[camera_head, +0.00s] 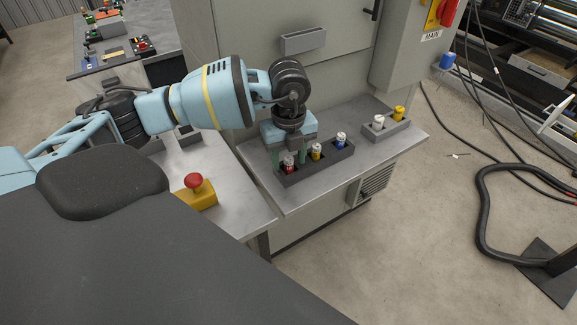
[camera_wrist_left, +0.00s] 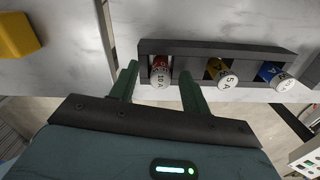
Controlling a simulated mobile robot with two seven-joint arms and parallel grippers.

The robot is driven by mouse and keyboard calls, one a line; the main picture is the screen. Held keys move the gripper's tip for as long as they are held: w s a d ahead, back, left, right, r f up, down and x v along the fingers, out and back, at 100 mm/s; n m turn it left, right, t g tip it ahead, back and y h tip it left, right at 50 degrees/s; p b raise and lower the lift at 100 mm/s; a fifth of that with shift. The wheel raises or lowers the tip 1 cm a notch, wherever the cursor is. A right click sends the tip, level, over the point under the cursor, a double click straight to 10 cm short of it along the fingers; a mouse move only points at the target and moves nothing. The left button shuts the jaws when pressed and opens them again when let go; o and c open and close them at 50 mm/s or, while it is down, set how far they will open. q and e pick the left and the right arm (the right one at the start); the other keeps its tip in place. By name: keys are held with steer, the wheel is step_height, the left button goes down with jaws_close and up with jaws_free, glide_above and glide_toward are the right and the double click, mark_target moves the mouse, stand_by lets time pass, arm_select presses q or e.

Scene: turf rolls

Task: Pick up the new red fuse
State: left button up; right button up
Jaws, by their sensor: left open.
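The red fuse (camera_head: 289,167) stands upright in the left slot of a dark holder (camera_head: 318,168) on the grey bench. Its white cap reads 10 A in the left wrist view (camera_wrist_left: 160,73). My left gripper (camera_head: 288,157) is open and points down at it. In the left wrist view, the two green fingers (camera_wrist_left: 158,85) stand one on each side of the red fuse, with visible gaps. I cannot tell how far down the fingers reach along it. My right gripper is not in view.
A yellow fuse (camera_head: 316,152) and a blue fuse (camera_head: 340,139) share the holder, the yellow one close to my right-hand finger. A grey block (camera_head: 386,131) with white and yellow fuses stands farther right. A red button on a yellow box (camera_head: 197,190) is at left. The cabinet (camera_head: 330,75) rises behind.

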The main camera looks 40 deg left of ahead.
mark_target(289, 158)
arm_select(q)
steer(key=shift+f, duration=0.35)
steer(key=shift+c, duration=0.4)
jaws_close()
steer(key=shift+r, duration=0.15)
steer(key=shift+r, duration=0.6)
step_height(289, 158, up, 2)
steer(key=shift+r, duration=0.15)
steer(key=s+d, duration=0.2)
steer(key=s, duration=0.5)
steer(key=s+d+r, duration=0.1)
steer(key=s+d, duration=0.2)
steer(key=s, duration=0.5)
steer(key=shift+d+r, duration=0.15)
